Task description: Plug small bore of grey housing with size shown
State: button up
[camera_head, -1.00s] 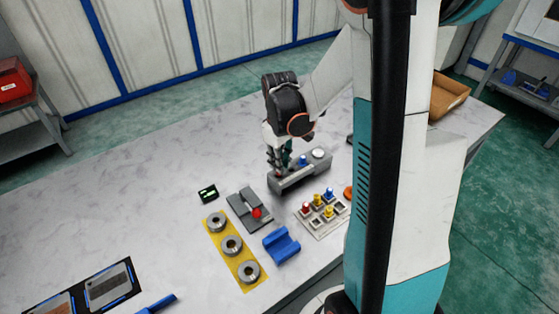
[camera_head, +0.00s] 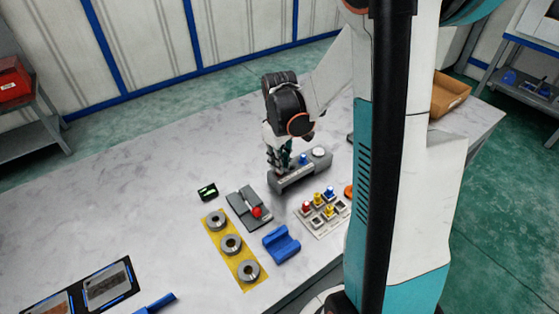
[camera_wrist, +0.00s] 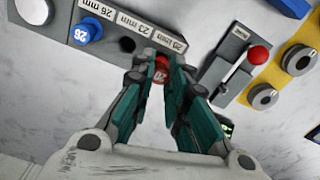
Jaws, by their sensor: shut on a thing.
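The grey housing (camera_head: 322,164) stands on the table; in the wrist view its top (camera_wrist: 104,28) carries 26 mm, 23 mm and 20 mm labels. A blue plug marked 26 (camera_wrist: 86,31) sits beside the 26 mm label and shows in the head view (camera_head: 303,158). A dark open bore (camera_wrist: 127,45) is beside the 23 mm label. My gripper (camera_head: 281,167) is at the housing's left end, shut on a red plug marked 20 (camera_wrist: 159,74), by the 20 mm label. The fingers hide its lower end and the small bore, so I cannot tell how deep it sits.
A slide with a red knob (camera_head: 257,212), a small display with green marks (camera_head: 207,191) and a yellow strip (camera_head: 220,253) with metal rings lie left. A blue cradle (camera_head: 281,245) and a tray of coloured plugs (camera_head: 323,231) are in front. Clear table lies far left.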

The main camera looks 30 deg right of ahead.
jog(key=shift+f+b, duration=0.85)
jog(key=shift+b, duration=0.1)
dwell(3.5)
jog(key=o, duration=0.8)
jog(key=shift+o, duration=0.2)
jog(key=shift+r, duration=0.15)
jog(key=shift+r+p, duration=2.6)
jog(key=shift+r, duration=0.85)
jog(key=s+a+r+t+h+p, duration=0.1)
jog(key=s+a+r+t+p, duration=0.2)
jog(key=r, duration=0.5)
jog(key=a+r+p, duration=0.3)
jog(key=a+r, duration=0.3)
jog(key=r, duration=0.2)
jog(key=s+a+f+m+t+y+b, duration=0.1)
jog(key=s+a+m+t+b, duration=0.2)
jog(key=s, duration=0.7)
jog(key=a+t+b, duration=0.1)
jog(key=a+b, duration=0.1)
jog(key=b, duration=0.1)
jog(key=shift+a+f, duration=0.15)
jog(key=shift+f, duration=0.05)
